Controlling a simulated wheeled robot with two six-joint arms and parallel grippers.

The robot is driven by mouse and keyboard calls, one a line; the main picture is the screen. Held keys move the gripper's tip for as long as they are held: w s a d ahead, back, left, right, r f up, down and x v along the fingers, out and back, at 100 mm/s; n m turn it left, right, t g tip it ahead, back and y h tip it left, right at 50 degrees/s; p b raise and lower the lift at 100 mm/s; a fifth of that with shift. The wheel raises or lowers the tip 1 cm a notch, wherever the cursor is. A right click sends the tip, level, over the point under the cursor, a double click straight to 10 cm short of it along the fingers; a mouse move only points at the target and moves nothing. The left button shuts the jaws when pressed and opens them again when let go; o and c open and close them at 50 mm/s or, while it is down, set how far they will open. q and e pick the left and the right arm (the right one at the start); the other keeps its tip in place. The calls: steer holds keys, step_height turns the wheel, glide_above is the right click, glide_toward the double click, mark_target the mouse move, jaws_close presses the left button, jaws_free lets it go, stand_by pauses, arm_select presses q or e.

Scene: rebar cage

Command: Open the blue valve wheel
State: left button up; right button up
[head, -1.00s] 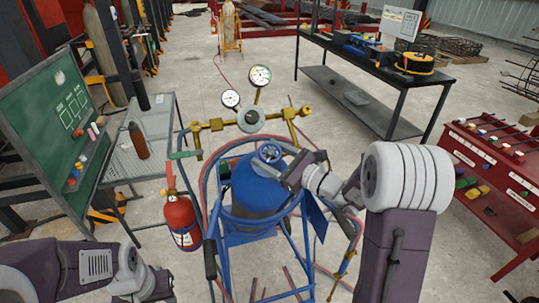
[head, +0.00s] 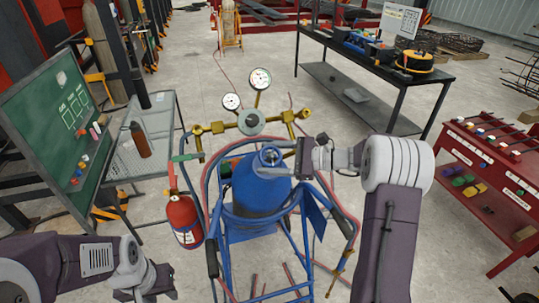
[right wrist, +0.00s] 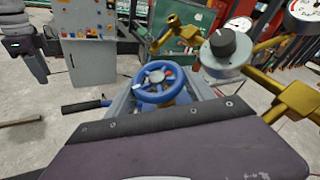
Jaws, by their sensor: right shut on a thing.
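The blue valve wheel (head: 268,155) tops a blue gas cylinder (head: 258,190) standing in a blue frame cart. In the right wrist view the wheel (right wrist: 158,82) shows as a spoked ring just past my gripper's dark body. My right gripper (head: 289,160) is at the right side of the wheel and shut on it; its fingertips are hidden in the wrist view. My left gripper (head: 152,285) is low at the left, well away from the wheel, and its jaws are too unclear to read.
A brass manifold with two gauges (head: 251,121) stands right behind the cylinder. A red fire extinguisher (head: 183,218) hangs at its left, and hoses loop around the cart. A green board (head: 55,125) is at the left, a red rack (head: 490,185) at the right.

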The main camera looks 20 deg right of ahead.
stand_by(0.3)
steer(key=o, duration=1.3)
steer(key=b+v, duration=0.1)
steer(key=v, duration=0.8)
